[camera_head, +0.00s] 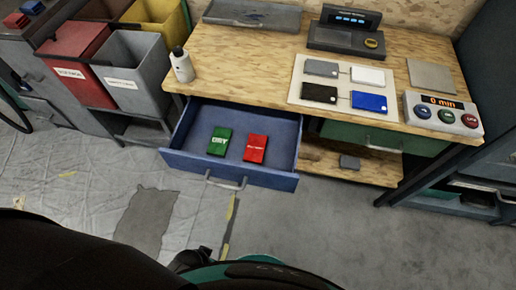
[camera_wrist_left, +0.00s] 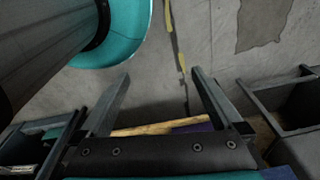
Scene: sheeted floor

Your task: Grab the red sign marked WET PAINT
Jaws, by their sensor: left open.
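A small red sign (camera_head: 255,148) with white lettering too small to read lies flat in an open blue drawer (camera_head: 280,178). A green sign (camera_head: 220,141) with white lettering lies beside it on the left, with a gap between them. My left gripper (camera_wrist_left: 160,90) is open and empty in the left wrist view, over the grey floor. No sign shows between its fingers. My right gripper is not in view.
The wooden workbench (camera_head: 225,65) carries a white bottle (camera_head: 182,65), a panel of coloured cards (camera_head: 298,88), a scale (camera_head: 345,38) and a timer box (camera_head: 443,115). Red (camera_head: 75,62) and grey (camera_head: 137,72) bins stand left. The floor before the drawer is partly sheeted.

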